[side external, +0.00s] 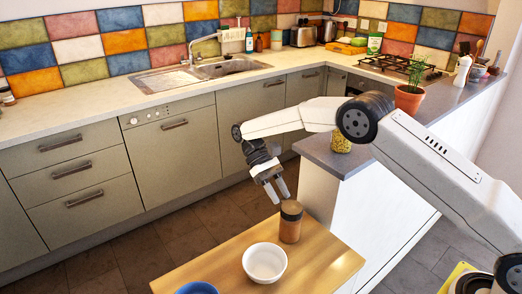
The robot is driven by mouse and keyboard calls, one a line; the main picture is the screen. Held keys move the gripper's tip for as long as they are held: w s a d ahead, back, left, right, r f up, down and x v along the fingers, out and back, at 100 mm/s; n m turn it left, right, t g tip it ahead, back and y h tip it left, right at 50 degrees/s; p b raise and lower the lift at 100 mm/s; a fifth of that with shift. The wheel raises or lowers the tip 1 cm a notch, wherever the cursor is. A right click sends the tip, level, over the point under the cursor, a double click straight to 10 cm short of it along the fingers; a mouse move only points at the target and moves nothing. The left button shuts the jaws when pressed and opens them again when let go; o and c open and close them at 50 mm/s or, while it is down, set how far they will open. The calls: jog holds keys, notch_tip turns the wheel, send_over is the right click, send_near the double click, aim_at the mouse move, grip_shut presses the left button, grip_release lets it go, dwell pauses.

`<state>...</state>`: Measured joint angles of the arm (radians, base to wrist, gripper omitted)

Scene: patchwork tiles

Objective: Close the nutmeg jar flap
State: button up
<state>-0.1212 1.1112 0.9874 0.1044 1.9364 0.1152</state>
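A brown jar (290,228) with a dark top stands upright on the wooden table (330,262), near its back edge. It looks like the nutmeg jar, but no label is readable. The state of its flap is too small to tell. My gripper (278,194) points down just above and slightly left of the jar's top. Its two fingers are apart with nothing visible between them. Whether a fingertip touches the jar top cannot be told from this view.
A white bowl (265,262) stands close in front of the jar. Part of a blue bowl (197,288) shows at the bottom edge. The grey counter end (322,153) holds a yellow-filled jar (341,141) and a potted plant (409,97). The table's right side is clear.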

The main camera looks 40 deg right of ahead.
jog(key=shift+o, duration=1.2)
jog(key=shift+r, duration=0.15)
notch_tip(320, 180, up, 9)
send_over(295, 206)
jog(key=s+d+r, duration=0.1)
jog(key=s+r, duration=0.2)
jog(key=s, duration=0.5)
jog(key=shift+s+r, duration=0.3)
jog(key=shift+r, duration=0.05)
